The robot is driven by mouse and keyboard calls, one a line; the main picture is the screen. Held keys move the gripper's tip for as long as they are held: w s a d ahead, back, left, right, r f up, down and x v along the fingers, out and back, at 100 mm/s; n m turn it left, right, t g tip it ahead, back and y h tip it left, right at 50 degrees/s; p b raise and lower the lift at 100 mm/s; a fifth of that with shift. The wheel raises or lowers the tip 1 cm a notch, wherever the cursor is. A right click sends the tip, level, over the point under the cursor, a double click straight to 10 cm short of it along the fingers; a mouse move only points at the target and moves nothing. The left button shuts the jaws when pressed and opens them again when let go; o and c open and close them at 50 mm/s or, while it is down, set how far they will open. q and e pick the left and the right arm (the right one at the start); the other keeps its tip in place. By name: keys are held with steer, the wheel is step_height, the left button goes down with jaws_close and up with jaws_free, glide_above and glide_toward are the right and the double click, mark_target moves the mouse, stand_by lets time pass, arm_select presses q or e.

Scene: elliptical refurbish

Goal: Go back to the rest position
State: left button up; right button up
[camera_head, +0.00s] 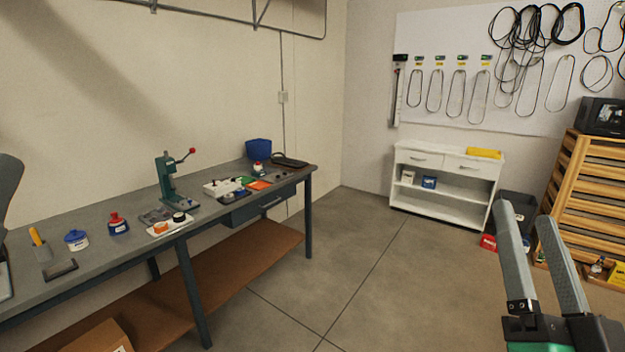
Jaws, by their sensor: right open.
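My right gripper (520,224) shows large at the lower right of the head view. Its two long grey fingers point up and stand apart, with nothing between them. It is over the open floor, in front of the white cabinet and the wooden rack as seen from here, and touches nothing that I can see. My left gripper cannot be made out; only a dark grey shape shows at the left edge.
A grey workbench (107,244) runs along the left wall, bearing a green press (168,180), bottles and small parts. A white cabinet (440,212) stands at the back. A slatted wooden rack (590,190) is at right. The middle floor (375,270) is clear.

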steer(key=s+a+r+n+t+y, duration=0.4)
steer(key=s+a+r+n+y, duration=0.35)
steer(key=r+n+y, duration=0.2)
step_height(320, 180, up, 38)
steer(key=p, duration=3.8)
steer(key=shift+w+d+m, duration=0.15)
steer(key=shift+d+m, duration=0.25)
steer(key=shift+m, duration=0.05)
steer(key=shift+d+h, duration=0.1)
steer(key=shift+h, duration=0.35)
